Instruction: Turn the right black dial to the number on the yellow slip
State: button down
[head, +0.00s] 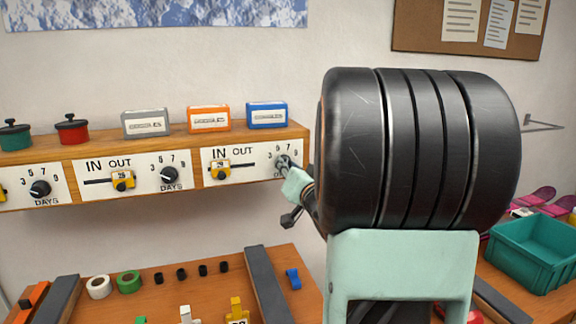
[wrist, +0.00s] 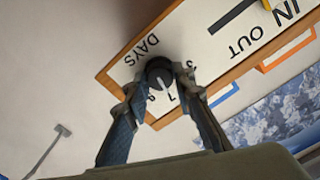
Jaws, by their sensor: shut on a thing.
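The middle panel's dial (head: 170,176) and the left panel's dial (head: 40,188) are to the left. Grey, orange and blue boxes (head: 267,115) and pots (head: 72,129) stand on the shelf above. A teal crate (head: 535,250) is at right.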

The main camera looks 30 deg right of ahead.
jog(key=m+p, duration=0.2)
jog(key=m, duration=0.7)
jog(key=shift+r, duration=0.15)
jog(key=shift+m, duration=0.3)
dwell(0.3)
jog(key=c, duration=1.6)
grip_release()
jog(key=v, duration=0.7)
jog(key=shift+s+a, duration=0.1)
jog(key=shift+s, duration=0.15)
